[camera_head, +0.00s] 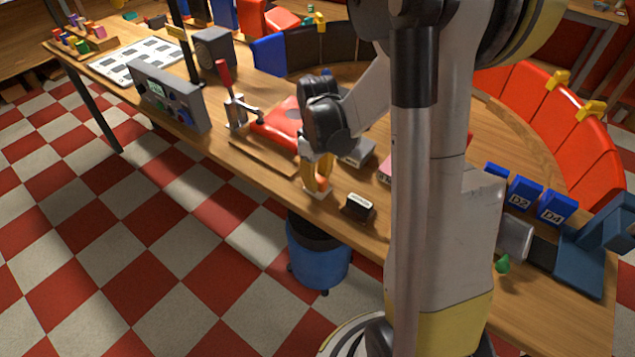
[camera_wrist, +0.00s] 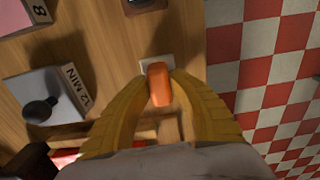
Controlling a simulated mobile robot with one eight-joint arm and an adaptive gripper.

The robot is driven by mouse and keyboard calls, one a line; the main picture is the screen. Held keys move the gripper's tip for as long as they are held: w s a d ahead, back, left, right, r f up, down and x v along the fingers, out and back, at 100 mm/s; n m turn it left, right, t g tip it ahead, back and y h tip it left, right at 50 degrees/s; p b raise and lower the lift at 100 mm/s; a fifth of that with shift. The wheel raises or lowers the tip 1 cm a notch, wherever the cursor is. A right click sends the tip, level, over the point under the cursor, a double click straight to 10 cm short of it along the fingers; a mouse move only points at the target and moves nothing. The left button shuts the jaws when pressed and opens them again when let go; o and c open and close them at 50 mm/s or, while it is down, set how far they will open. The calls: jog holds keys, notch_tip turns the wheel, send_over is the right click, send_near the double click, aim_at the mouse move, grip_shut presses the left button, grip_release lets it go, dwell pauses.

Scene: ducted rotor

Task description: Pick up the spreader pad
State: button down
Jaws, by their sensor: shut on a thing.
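My gripper (camera_head: 317,182) points down over the near edge of the wooden table, with its yellow fingers closed. In the wrist view the fingertips (camera_wrist: 160,92) are on both sides of an orange piece, which I take to be the spreader pad (camera_wrist: 160,95). A pale square part (camera_wrist: 155,64) shows at its far end, and a bit of it shows below the fingers in the head view (camera_head: 318,195). The fingers hide most of the pad in the head view. I cannot tell whether it touches the table top.
A small black block with a white top (camera_head: 358,206) stands right of my gripper. A grey block marked 12 MIN (camera_wrist: 45,100) with a black knob and a pink box (camera_wrist: 22,14) lie nearby. A wooden strip (camera_head: 263,158) and red-handled clamp (camera_head: 235,105) are to the left.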

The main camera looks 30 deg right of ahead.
aim_at(318, 177)
jog(key=shift+r, duration=0.15)
notch_tip(318, 177, up, 5)
jog(key=p, duration=0.2)
jog(key=shift+d+f+p, duration=0.1)
jog(key=shift+f+p, duration=0.1)
jog(key=shift+p, duration=0.15)
jog(key=w+d+r+p, duration=0.2)
jog(key=d+r, duration=0.4)
jog(key=d, duration=0.5)
jog(key=shift+w+p, duration=0.25)
jog(key=shift+p, duration=0.4)
jog(key=c, duration=2.1)
grip_release()
jog(key=shift+d, duration=0.1)
jog(key=shift+c, duration=0.2)
grip_shut()
